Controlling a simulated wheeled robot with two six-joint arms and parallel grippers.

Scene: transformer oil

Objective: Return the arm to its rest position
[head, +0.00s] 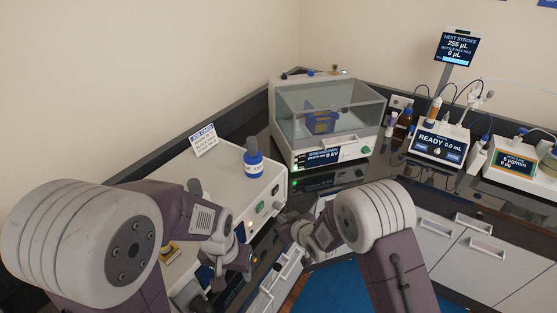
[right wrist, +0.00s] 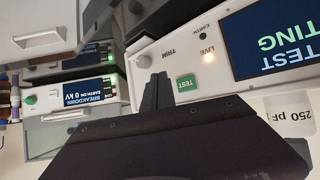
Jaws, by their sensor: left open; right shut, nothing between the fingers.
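My left gripper (head: 236,262) hangs beside the front of the white instrument box in the head view, partly hidden by its wrist; its jaws are open. My right arm reaches in from the lower right in the head view, with its wrist bent toward the same box front. In the right wrist view the dark fingers of my right gripper (right wrist: 157,90) are shut together with nothing between them. They point at the white panel, close to the green TEST button (right wrist: 187,83) and the lit LIVE lamp (right wrist: 208,57). I cannot tell whether they touch the panel.
Behind are the clear-lidded breakdown tester (head: 328,120), a dosing unit (head: 440,143) reading READY, and another meter (head: 515,165). The dark bench top between is mostly clear.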

